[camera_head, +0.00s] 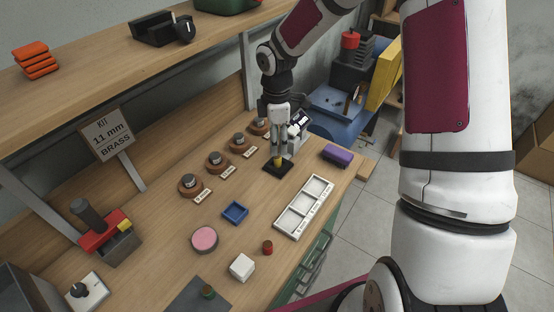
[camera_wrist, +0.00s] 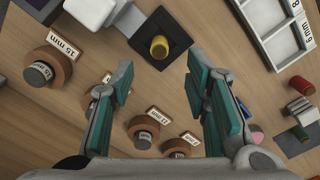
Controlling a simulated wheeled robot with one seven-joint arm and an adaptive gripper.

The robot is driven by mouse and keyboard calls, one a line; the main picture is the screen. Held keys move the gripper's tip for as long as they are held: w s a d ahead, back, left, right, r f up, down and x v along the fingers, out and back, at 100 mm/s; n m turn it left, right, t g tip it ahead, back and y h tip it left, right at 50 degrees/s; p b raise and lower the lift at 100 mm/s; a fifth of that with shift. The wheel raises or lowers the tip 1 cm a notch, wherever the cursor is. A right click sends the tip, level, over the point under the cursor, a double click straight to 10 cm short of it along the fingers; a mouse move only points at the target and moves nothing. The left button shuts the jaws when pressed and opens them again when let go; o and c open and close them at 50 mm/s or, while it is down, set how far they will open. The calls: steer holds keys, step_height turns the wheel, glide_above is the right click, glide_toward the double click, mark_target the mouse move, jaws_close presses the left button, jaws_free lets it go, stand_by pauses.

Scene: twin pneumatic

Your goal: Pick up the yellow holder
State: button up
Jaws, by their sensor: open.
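The yellow holder (camera_head: 278,162) is a small yellow cylinder standing on a black square base (camera_head: 285,171) at the back right of the wooden bench. In the wrist view the yellow holder (camera_wrist: 159,47) sits in the middle of the dark base (camera_wrist: 172,24), beyond the fingertips. My gripper (camera_head: 279,148) points down just above it. In the wrist view my gripper (camera_wrist: 160,72) has its teal finger pads wide apart with nothing between them. The yellow holder lies roughly in line with the gap between the fingers.
Several labelled round wooden stands (camera_head: 217,160) line the left of the base. A white compartment tray (camera_head: 304,207) and a purple block (camera_head: 338,155) lie to its right. A blue square tray (camera_head: 235,212) is nearer. Bare wood surrounds the base in places.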

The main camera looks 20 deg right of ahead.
mark_target(278, 160)
steer(key=shift+d+f+p, duration=0.1)
steer(key=shift+f+p, duration=0.3)
steer(key=shift+f, duration=3.05)
steer(key=shift+c, duration=0.4)
jaws_close()
